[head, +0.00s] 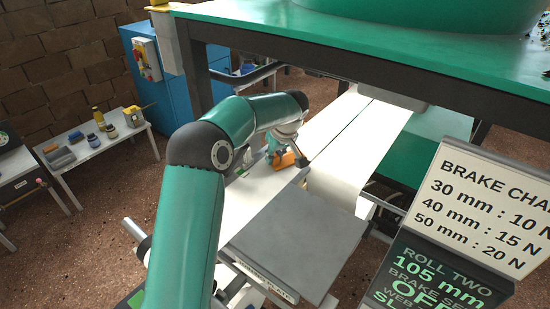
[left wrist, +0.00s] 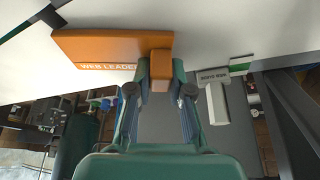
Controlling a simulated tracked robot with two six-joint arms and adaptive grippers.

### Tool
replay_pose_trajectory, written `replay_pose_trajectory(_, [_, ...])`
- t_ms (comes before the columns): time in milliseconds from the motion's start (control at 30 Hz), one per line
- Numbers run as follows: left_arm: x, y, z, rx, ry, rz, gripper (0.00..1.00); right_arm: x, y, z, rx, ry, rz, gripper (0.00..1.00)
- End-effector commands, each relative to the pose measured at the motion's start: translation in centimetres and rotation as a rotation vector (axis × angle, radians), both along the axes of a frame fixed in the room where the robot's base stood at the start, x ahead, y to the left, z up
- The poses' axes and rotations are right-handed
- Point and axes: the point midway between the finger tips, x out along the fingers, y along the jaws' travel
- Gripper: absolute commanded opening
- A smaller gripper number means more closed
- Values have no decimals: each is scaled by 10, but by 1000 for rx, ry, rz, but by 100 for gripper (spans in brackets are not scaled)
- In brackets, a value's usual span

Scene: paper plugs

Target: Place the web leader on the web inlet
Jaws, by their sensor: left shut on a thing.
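The web leader (left wrist: 105,48) is an orange block with white lettering, held close to a white surface in the left wrist view. My left gripper (left wrist: 160,82) is shut on its short orange grip. In the head view the web leader (head: 285,159) shows as a small orange piece at the end of my left arm, above the pale strip left of the white paper web (head: 340,150). My left gripper (head: 272,148) is partly hidden there by its wrist. No label names the web inlet in what I can read. My right gripper is out of view.
A grey flat plate (head: 290,240) lies in front of the web. A green-topped frame (head: 400,50) overhangs the back. A brake chart sign (head: 485,205) stands at the right. A side table (head: 98,138) with small items and a blue cabinet (head: 160,75) are at the left.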

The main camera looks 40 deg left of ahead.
Motion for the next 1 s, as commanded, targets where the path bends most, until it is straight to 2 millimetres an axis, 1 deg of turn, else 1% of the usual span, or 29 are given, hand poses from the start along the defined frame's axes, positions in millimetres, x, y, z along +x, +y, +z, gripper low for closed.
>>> replay_pose_trajectory(267, [-6,6,-1,0,2,13,0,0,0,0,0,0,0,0])
replay_pose_trajectory(300, [-7,7,-1,0,2,14,26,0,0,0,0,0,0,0])
replay_pose_trajectory(433, [-7,8,-1,0,3,15,48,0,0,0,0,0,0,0])
replay_pose_trajectory(767, [-8,8,0,1,2,16,49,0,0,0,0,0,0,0])
replay_pose_trajectory(867, [-8,5,6,0,1,16,49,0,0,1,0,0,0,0])
replay_pose_trajectory(1000, [-9,-2,24,1,-2,14,49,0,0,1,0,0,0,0])
